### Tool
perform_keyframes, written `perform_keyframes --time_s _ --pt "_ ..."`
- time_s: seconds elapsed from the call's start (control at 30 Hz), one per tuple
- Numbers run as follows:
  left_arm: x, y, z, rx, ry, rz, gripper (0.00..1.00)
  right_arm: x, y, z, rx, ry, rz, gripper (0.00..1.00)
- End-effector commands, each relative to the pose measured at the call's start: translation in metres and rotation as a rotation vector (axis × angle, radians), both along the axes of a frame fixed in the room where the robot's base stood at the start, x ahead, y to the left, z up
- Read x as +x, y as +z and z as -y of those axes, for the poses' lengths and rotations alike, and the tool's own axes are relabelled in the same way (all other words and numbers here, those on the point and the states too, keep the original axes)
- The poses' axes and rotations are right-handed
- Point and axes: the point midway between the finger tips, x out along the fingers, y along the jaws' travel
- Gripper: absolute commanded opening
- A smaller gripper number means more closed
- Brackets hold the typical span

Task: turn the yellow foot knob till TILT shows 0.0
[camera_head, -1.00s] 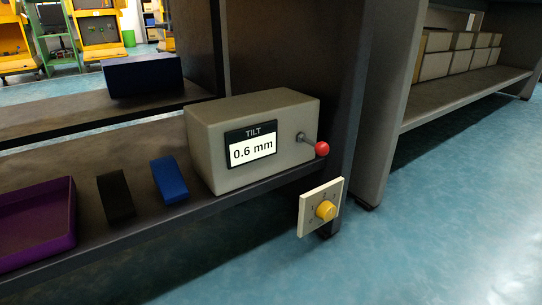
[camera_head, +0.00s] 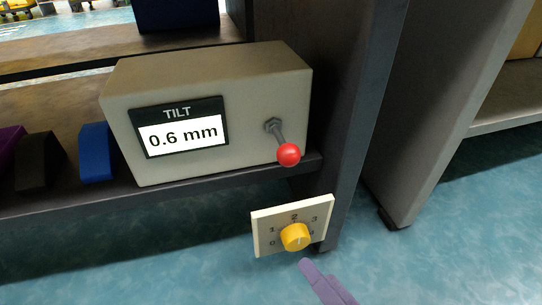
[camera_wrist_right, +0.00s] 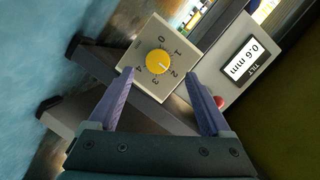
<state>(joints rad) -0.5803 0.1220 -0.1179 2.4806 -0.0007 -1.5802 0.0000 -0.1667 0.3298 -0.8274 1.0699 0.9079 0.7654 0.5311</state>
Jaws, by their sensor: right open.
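The yellow foot knob (camera_head: 295,237) sits on a cream dial plate (camera_head: 264,219) with numbers, low at the shelf's front post. The TILT display (camera_head: 182,134) on the grey box reads 0.6 mm. In the right wrist view the knob (camera_wrist_right: 160,63) lies ahead of and between the fingers, with its mark near 2. My right gripper (camera_wrist_right: 166,84) is open and empty, its two purple fingers apart and short of the knob. In the head view only a purple finger (camera_head: 325,283) shows, just below the plate. My left gripper is not in view.
A lever with a red ball (camera_head: 288,154) sticks out of the grey box (camera_head: 250,85) above the knob. Blue (camera_head: 97,152) and black (camera_head: 40,162) blocks stand left of the box. The floor (camera_head: 440,245) right of the plate is clear.

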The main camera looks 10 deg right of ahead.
Motion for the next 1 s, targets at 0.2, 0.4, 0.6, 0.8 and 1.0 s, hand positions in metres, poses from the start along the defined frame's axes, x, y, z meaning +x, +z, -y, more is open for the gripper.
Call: perform_keyframes --time_s 0.2,0.4,0.6,0.8,1.0 --pt "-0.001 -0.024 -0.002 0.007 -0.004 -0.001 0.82 0.040 -0.012 -0.010 0.000 0.001 0.005 0.83" --pt "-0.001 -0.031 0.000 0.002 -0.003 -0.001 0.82 0.058 -0.015 -0.015 -0.001 0.000 0.002 0.83" --pt "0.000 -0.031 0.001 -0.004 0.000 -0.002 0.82 0.061 -0.014 -0.015 -0.001 0.001 -0.001 0.83" --pt "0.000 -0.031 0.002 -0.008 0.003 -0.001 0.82 0.060 -0.014 -0.015 -0.002 0.001 0.000 0.71" --pt "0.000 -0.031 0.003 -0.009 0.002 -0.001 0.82 0.060 -0.014 -0.015 -0.002 0.001 0.000 0.49"
